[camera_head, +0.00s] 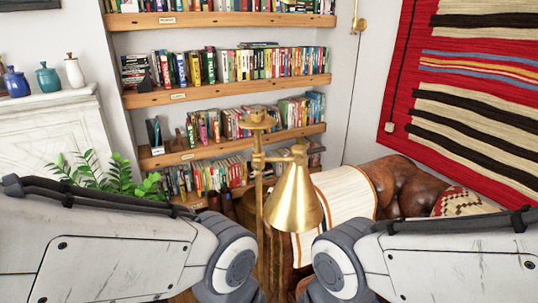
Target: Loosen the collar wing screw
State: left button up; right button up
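A brass floor lamp stands upright in front of me, with a cone-shaped brass shade (294,200) hanging to the right of its pole. A brass collar (258,160) sits on the pole where the short side arm joins it. A wing screw on this collar is too small to make out. A flat brass cap (258,120) tops the pole. My left and right arms come in from the lower corners, and their grey joints flank the lower pole. Both grippers are out of view below the frame.
Wooden shelves (230,90) full of books stand behind the lamp. A brown leather armchair (405,185) with a striped throw (345,195) is behind it to the right. A green plant (105,178) and a white mantel (50,130) with vases are at left.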

aim_at(257, 166)
jog(key=u, duration=1.45)
jog(key=k, duration=0.6)
